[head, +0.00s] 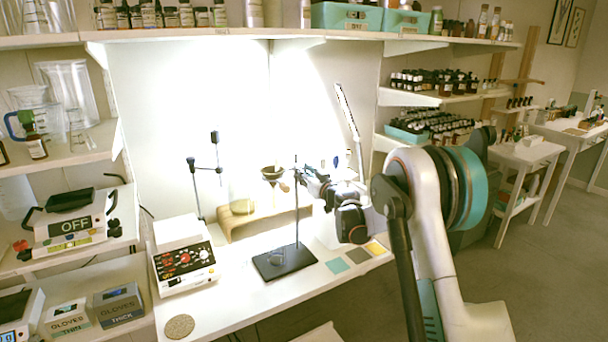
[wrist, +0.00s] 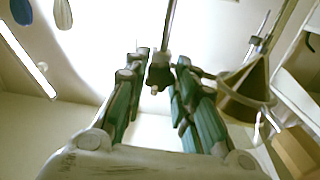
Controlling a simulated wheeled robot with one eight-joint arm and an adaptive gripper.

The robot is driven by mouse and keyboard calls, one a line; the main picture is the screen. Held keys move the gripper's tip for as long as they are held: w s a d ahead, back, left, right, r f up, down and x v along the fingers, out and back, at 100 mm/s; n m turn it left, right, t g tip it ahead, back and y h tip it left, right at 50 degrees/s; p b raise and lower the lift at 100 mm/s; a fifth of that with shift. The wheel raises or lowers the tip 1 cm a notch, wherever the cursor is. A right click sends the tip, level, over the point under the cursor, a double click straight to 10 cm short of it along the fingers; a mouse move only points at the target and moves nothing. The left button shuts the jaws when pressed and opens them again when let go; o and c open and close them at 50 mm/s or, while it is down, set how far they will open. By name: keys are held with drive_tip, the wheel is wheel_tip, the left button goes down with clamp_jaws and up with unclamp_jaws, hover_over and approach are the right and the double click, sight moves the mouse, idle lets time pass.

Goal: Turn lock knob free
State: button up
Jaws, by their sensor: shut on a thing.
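A retort stand has a black base (head: 285,262) and a thin upright rod (head: 297,215) on the white bench. My gripper (head: 308,178) is at the upper part of the rod, small and partly hidden by its own arm in the head view. In the wrist view my gripper (wrist: 160,80) has its green-padded fingers on either side of a small dark lock knob (wrist: 159,72) at the rod, and is shut on it. The fingers hide parts of the knob's sides, and its turn cannot be read.
A dark funnel-like cone (wrist: 247,85) in a holder is close right of the fingers; a dark bowl (head: 272,172) shows left of the rod. A wooden riser (head: 262,217) stands behind the stand, a control box (head: 184,262) left.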

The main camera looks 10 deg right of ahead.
drive_tip(key=shift+n, duration=2)
drive_tip(key=o, duration=1.1)
drive_tip(key=shift+c, duration=0.2)
drive_tip(key=v, duration=1.2)
drive_tip(key=shift+r, duration=0.15)
